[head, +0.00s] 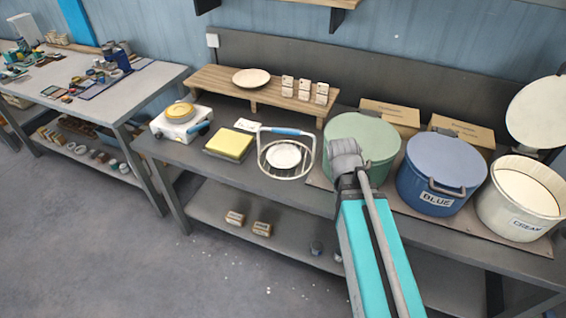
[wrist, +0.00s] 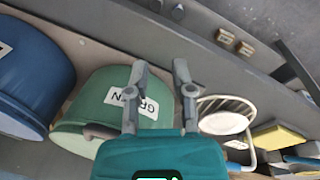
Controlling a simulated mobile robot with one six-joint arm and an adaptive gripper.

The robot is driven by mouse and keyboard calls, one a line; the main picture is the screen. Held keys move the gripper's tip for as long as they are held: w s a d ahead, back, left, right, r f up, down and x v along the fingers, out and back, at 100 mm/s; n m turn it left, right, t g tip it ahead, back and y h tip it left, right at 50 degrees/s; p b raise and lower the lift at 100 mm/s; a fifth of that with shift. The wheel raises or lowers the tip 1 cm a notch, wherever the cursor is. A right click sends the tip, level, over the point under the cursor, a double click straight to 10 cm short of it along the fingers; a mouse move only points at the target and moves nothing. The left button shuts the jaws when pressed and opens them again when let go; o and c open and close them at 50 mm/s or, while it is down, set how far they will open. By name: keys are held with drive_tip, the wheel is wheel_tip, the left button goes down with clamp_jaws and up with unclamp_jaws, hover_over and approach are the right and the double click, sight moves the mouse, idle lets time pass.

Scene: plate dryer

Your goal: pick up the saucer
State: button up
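A small white saucer (head: 283,156) lies in a round wire basket (head: 264,166) with a blue-gripped handle, on the dark bench. In the wrist view the saucer (wrist: 223,123) shows right of my fingers, inside the basket (wrist: 250,104). A cream plate (head: 251,77) lies on the wooden riser, and a yellow dish (head: 179,111) sits on a small white device. My gripper (wrist: 158,85) is open and empty, its fingers apart over the green tub's labelled side. In the head view my gripper (head: 346,158) is right of the basket, in front of the green tub.
The lidded green tub (head: 375,140), lidded blue tub (head: 440,172) and open cream tub (head: 519,200) line the bench's right side. A yellow sponge (head: 229,145) lies left of the basket. Several small labelled blocks (head: 304,89) stand on the wooden riser (head: 212,80).

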drive_tip(key=w+a+f+n+t+h+b, duration=0.1)
drive_tip(key=w+a+f+n+h+b, duration=0.1)
drive_tip(key=w+a+f+b, duration=0.25)
drive_tip(key=n+t+h+b, duration=0.3)
drive_tip(key=n+t+b, duration=0.55)
drive_tip(key=b, duration=0.25)
approach(274, 166)
drive_tip(key=v, duration=0.3)
drive_tip(key=shift+s+f+m+t, duration=0.1)
drive_tip(key=shift+f+m+t, duration=0.1)
drive_tip(key=shift+m+t, duration=0.05)
drive_tip(key=b+x, duration=0.3)
drive_tip(key=x, duration=0.4)
drive_tip(key=shift+d+f, duration=0.15)
drive_tip(key=shift+f, duration=0.05)
drive_tip(key=shift+w+d+f+b, duration=0.15)
drive_tip(key=shift+w+d+b, duration=0.2)
drive_tip(key=shift+w, duration=0.25)
